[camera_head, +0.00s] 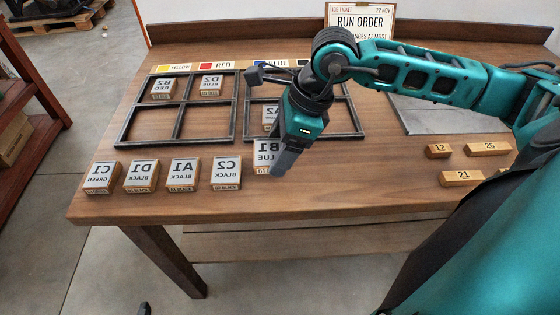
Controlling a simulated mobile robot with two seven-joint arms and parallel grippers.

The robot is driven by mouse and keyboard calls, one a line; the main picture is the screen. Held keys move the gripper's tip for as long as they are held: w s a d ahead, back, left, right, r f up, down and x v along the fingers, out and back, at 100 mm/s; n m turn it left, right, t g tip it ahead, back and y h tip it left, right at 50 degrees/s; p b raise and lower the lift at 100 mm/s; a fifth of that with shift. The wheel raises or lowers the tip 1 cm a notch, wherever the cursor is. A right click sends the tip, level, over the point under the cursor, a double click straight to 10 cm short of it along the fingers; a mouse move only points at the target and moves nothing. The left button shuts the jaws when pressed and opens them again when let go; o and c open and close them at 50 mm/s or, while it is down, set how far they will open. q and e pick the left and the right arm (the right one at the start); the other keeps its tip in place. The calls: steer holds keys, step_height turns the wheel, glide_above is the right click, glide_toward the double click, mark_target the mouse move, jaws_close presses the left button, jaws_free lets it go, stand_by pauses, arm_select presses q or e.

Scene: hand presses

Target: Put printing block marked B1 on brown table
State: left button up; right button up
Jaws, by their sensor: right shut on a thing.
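The printing block B1 (263,154), with mirrored lettering and the word BLUE, is at the front of the brown table (235,205), right of a row of similar blocks. My right gripper (283,166) points down at its right side and is shut on it, partly hiding it. I cannot tell whether the block touches the table or is held slightly above it. My left gripper is not in view.
Blocks C1 (101,177), D1 (141,175), A1 (182,173) and C2 (226,171) stand left of B1. Behind are a left frame (177,108) holding B2 and D2, and a right frame (345,117) with A2 (270,116). Numbered wooden pieces (462,178) lie right.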

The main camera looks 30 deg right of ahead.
step_height(320, 180, down, 4)
steer(key=shift+f, duration=0.1)
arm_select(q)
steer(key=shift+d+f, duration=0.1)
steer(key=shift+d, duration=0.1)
arm_select(e)
steer(key=shift+f+b, duration=0.2)
steer(key=shift+b, duration=0.2)
steer(key=o, duration=0.6)
steer(key=shift+f, duration=0.1)
steer(key=o, duration=0.5)
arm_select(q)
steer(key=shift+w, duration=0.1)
